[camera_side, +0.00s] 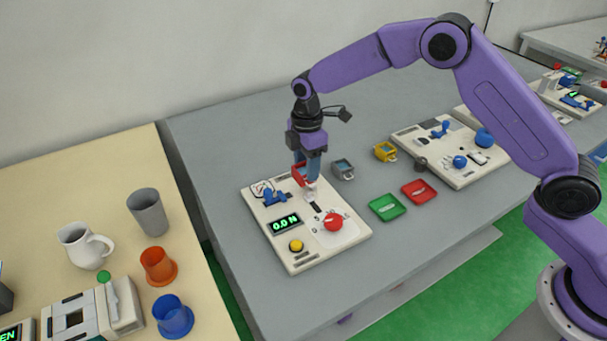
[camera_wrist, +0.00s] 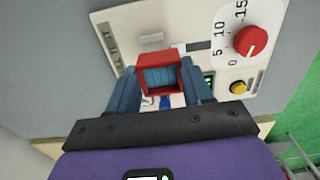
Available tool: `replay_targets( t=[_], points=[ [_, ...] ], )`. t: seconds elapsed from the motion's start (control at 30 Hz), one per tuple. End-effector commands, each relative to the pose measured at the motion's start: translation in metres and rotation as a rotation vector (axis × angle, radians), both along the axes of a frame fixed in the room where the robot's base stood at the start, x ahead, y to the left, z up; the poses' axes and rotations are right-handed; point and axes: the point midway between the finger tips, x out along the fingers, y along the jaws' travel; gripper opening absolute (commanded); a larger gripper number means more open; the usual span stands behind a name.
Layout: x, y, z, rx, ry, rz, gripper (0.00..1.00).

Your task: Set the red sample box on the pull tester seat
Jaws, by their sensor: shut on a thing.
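The red sample box (camera_wrist: 160,72) is an open-topped red box with blue material inside. My gripper (camera_wrist: 161,88) is shut on it, with one blue-grey finger on each side. In the side view the red box (camera_side: 299,174) shows partly behind my gripper (camera_side: 308,178), over the back part of the pull tester (camera_side: 304,262). The pull tester is a cream panel with a green 0.0 N display (camera_side: 285,223), a red dial (camera_side: 333,222) and a yellow button (camera_side: 296,245). The seat is not clearly seen. I cannot tell whether the box touches the panel.
A grey box (camera_side: 343,169) and a yellow box (camera_side: 385,151) stand right of the tester. Green (camera_side: 388,207) and red (camera_side: 419,192) trays lie in front of them. A second panel (camera_side: 462,178) is further right. Cups stand on the beige table at left.

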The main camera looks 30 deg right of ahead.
Motion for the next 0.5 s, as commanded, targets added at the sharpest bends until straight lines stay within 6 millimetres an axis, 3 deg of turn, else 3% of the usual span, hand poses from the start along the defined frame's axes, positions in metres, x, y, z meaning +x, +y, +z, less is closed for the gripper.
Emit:
replay_targets(
  t=[0.27, 0.5],
  points=[
    [0.009, 0.003, -0.012, 0.0, 0.0, -0.001, 0.2],
    [0.009, 0.003, -0.041, -0.001, 0.001, -0.001, 0.2]
  ],
)
